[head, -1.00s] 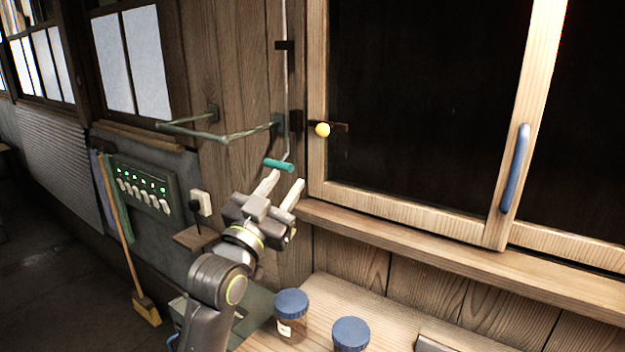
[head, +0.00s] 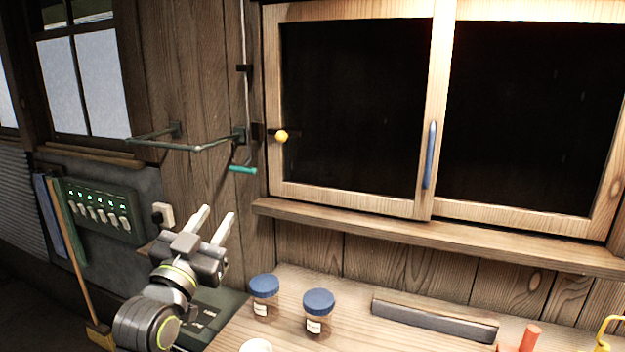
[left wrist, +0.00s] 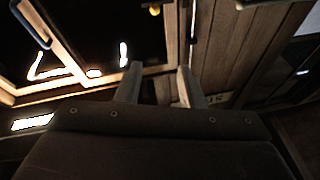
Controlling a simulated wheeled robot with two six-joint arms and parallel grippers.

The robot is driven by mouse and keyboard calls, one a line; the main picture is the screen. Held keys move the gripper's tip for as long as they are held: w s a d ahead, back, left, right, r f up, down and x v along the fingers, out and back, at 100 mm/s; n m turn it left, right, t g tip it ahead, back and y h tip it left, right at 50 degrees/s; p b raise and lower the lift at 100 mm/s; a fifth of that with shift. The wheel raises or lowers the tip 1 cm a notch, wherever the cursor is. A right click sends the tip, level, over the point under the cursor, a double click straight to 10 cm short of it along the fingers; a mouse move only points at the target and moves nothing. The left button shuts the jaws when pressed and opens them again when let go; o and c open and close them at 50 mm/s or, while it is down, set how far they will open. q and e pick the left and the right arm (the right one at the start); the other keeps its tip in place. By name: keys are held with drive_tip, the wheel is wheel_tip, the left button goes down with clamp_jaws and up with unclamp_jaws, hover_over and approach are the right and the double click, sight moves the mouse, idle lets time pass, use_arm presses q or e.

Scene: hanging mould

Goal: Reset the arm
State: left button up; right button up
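My left gripper (head: 215,225) is in the lower left of the head view, its two pale fingers apart with nothing between them. It also shows in the left wrist view (left wrist: 160,82), open and empty. A crank with a teal handle (head: 242,170) hangs on a rod beside the window frame, above and apart from the fingertips. My right gripper is in neither view.
A sliding window with a yellow knob (head: 281,136) and a blue handle (head: 430,155) is above a wooden ledge. Two blue-lidded jars (head: 318,312) stand on the bench. A green switch panel (head: 100,210) and green wall bracket (head: 190,143) are at left.

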use_arm(q)
drive_tip(key=s+a+f+n+g+y, duration=0.1)
drive_tip(key=s+a+f+g+y, duration=0.15)
drive_tip(key=f, duration=0.55)
drive_tip(key=s+a+f+n+g+y, duration=0.1)
drive_tip(key=s+a+f+g, duration=0.15)
drive_tip(key=f, duration=0.55)
drive_tip(key=s+a+f+n+g+y, duration=0.1)
drive_tip(key=s+a+f+g, duration=0.15)
drive_tip(key=f, duration=0.55)
drive_tip(key=s+a+f+n+g+y, duration=0.1)
drive_tip(key=s+a+f+g, duration=0.2)
drive_tip(key=s+f+g, duration=0.75)
drive_tip(key=s+a+f+n+t+y, duration=0.15)
drive_tip(key=s+f, duration=0.45)
drive_tip(key=s, duration=1.2)
wheel_tip(320, 180, down, 25)
drive_tip(key=a+g, duration=0.2)
drive_tip(key=s+d+f+g, duration=0.1)
drive_tip(key=s+f, duration=1.4)
drive_tip(key=shift+s, duration=0.15)
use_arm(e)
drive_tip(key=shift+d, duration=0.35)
